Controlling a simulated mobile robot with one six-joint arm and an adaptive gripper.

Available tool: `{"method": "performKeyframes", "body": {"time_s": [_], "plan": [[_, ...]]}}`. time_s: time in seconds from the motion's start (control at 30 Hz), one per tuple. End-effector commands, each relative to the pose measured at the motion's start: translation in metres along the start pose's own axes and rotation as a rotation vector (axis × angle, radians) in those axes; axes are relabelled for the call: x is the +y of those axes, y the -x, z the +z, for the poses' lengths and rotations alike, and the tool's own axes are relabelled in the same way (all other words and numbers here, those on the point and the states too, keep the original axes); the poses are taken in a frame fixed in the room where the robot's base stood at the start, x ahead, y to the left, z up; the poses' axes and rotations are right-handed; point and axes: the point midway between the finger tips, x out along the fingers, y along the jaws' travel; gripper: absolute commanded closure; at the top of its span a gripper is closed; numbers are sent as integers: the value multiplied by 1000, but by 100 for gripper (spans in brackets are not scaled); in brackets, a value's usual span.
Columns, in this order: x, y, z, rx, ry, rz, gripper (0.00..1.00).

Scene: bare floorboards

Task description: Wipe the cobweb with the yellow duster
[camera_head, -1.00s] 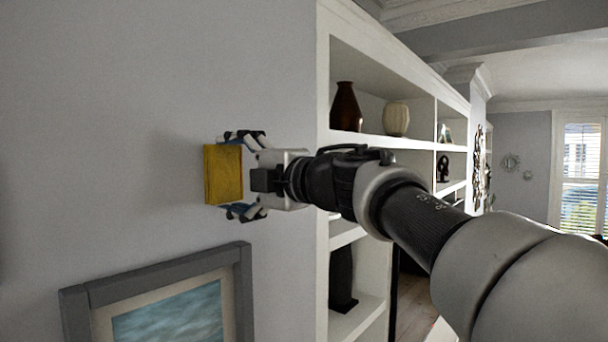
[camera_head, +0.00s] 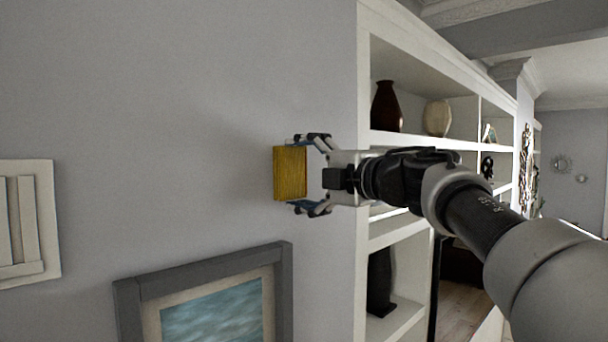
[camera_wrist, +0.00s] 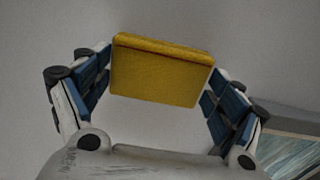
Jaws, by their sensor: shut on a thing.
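The yellow duster (camera_head: 290,173) is a flat, upright yellow block held in front of the grey wall. My gripper (camera_head: 308,174) is shut on it, with one finger above and one below in the head view. In the wrist view the duster (camera_wrist: 160,72) sits between the blue-padded fingertips of my gripper (camera_wrist: 158,85), and plain wall shows beyond it. I cannot tell whether the duster touches the wall. I see no cobweb clearly in either view.
A grey-framed picture (camera_head: 128,300) hangs on the wall below my gripper. A white panel (camera_head: 52,220) is at the left. A white shelf unit (camera_head: 362,110) with a dark vase (camera_head: 386,108) and a pale vase (camera_head: 437,118) stands right. The wall between is bare.

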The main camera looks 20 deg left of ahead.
Motion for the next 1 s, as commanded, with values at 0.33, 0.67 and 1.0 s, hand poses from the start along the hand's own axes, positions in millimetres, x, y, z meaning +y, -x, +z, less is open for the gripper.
{"method": "performKeyframes", "body": {"time_s": [0.33,0.67,1.0], "plan": [[0,18,0,-1,2,1,32],[0,51,0,-2,1,1,32],[0,60,0,0,2,1,32]]}}
